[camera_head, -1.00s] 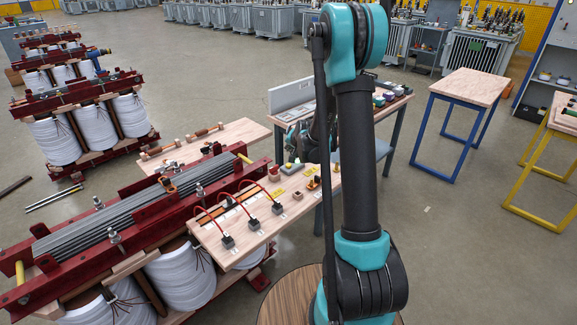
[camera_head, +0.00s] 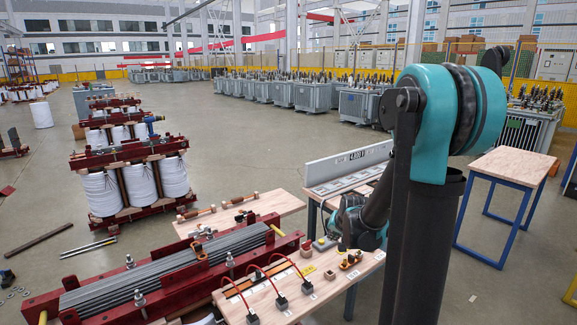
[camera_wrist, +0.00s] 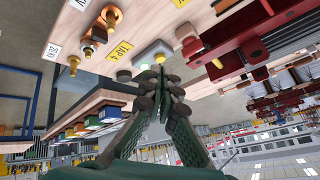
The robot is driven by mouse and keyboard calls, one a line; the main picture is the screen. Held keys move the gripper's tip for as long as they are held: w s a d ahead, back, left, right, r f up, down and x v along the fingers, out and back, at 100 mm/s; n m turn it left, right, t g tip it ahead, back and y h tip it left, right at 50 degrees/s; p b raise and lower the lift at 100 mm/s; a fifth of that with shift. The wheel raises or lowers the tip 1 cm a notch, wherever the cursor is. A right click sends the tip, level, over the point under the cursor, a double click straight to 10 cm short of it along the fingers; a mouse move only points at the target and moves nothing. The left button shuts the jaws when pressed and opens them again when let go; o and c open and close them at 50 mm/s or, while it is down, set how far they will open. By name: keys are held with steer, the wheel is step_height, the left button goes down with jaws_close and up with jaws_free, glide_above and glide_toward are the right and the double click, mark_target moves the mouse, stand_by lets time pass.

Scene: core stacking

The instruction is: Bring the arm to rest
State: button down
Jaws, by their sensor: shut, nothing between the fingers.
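My arm stands at the right in the head view, with its upper arm upright, its teal elbow high and its forearm sloping down to the left. My gripper (camera_head: 338,226) is above the far end of a wooden work board, partly hidden by my own wrist. In the wrist view my gripper (camera_wrist: 160,78) has its dark green fingers together, shut with nothing between them. The work board (camera_head: 240,300) carries black clips with red leads (camera_head: 281,302) and small brass-coloured parts; it also shows upside down in the wrist view (camera_wrist: 140,12).
A table with a grey back panel (camera_head: 348,163) is close behind my gripper. A blue-legged table (camera_head: 515,165) stands at the right. Open floor (camera_head: 260,150) lies beyond.

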steer(key=s+d+f+n+g, duration=0.1)
steer(key=s+n, duration=0.1)
steer(key=s, duration=1.1)
steer(key=s+d+f+n+g+h, duration=0.1)
steer(key=s+n, duration=0.1)
steer(key=s, duration=1.1)
steer(key=shift+d+f+g, duration=0.2)
steer(key=shift+d+g, duration=0.1)
steer(key=shift+g, duration=0.1)
